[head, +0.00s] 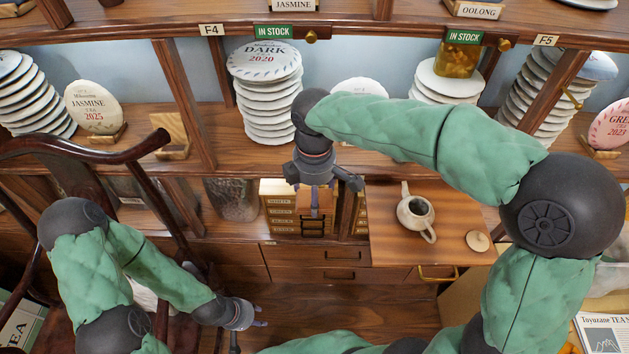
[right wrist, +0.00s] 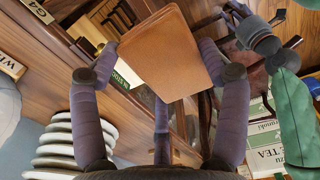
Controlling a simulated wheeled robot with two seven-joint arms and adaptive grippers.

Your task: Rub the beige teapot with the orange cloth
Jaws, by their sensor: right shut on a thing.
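The beige teapot (head: 415,214) stands upright with its top open on a wooden board at the right of the head view. Its round lid (head: 479,241) lies apart from it on the board. My right gripper (head: 318,190) is left of the teapot, in front of the shelves. It is shut on an orange-brown flat piece, which looks like the folded orange cloth (right wrist: 165,55), held between the fingers in the right wrist view. The cloth is apart from the teapot. My left gripper (head: 250,326) is low at left centre, fingers spread and empty.
The wooden board (head: 385,245) has free room around the teapot. Stacks of white tea cakes (head: 268,95) fill the shelves behind. A dark wooden chair (head: 110,160) stands at the left. Small drawers (head: 280,205) sit near my right gripper.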

